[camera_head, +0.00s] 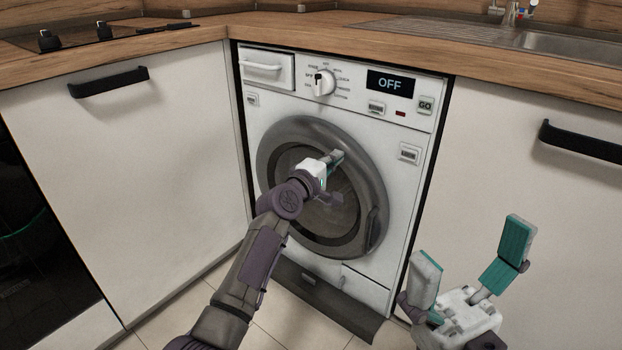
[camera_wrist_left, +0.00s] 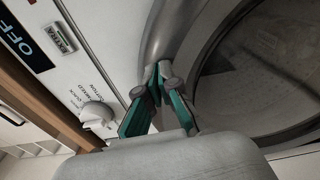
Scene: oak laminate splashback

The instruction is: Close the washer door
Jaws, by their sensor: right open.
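The washer (camera_head: 285,95) is white with a round door, whose grey ring (camera_head: 270,150) surrounds dark glass. The door lies against or very near the washer front; I cannot tell whether it is latched. Its handle (camera_head: 372,228) is at the ring's lower right. My left gripper (camera_head: 338,157) is in front of the door's upper middle, hiding part of the glass. In the left wrist view its fingertips (camera_wrist_left: 157,72) come together beside the door ring (camera_wrist_left: 185,30), holding nothing visible; contact is unclear. My right gripper (camera_head: 472,252) is open and empty, right of the washer's lower corner.
A wooden countertop (camera_head: 350,35) runs above the washer. White cabinets with black handles (camera_head: 108,82) (camera_head: 580,141) flank it. A dark oven front (camera_head: 40,240) is at the far left. The tiled floor (camera_head: 225,275) is clear before the washer, except for my left arm.

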